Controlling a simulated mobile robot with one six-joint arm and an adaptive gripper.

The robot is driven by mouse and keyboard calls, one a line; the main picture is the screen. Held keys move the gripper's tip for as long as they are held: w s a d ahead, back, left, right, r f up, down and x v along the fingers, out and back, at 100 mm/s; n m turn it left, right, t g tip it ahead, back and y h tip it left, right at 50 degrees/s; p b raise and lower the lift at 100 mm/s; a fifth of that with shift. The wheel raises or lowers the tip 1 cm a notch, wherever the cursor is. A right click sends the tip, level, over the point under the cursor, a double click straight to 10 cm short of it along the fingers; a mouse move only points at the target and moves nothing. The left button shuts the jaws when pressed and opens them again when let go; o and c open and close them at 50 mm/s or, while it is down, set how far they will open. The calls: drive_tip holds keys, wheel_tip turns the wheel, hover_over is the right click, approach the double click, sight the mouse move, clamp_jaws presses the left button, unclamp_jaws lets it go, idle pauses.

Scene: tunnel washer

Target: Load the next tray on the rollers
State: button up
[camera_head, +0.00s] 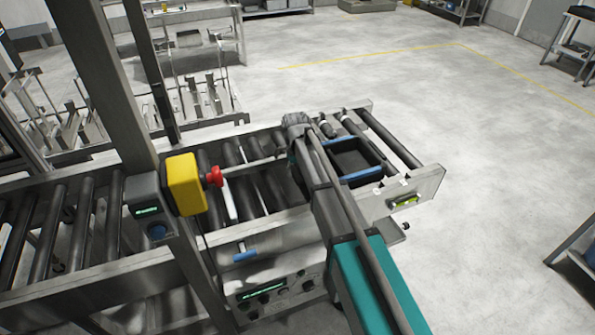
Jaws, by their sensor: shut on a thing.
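A black tray (357,157) with a blue rim is at the right end of the roller conveyor (412,188), over the rollers. It looks about level; I cannot tell whether it rests on the rollers or is held just above them. My arm reaches over the conveyor's near side and covers the tray's left part. My gripper (318,148) is at the tray's left side, shut on the tray, with its fingers mostly hidden by my arm.
A steel post with a yellow box (185,184) and red button (213,177) stands left of my arm. A control panel (270,297) is below the rollers. A rack of metal frames (207,98) stands behind.

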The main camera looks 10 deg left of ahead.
idle(0.4)
drive_tip(key=o, duration=1.4)
drive_tip(key=shift+r, duration=0.1)
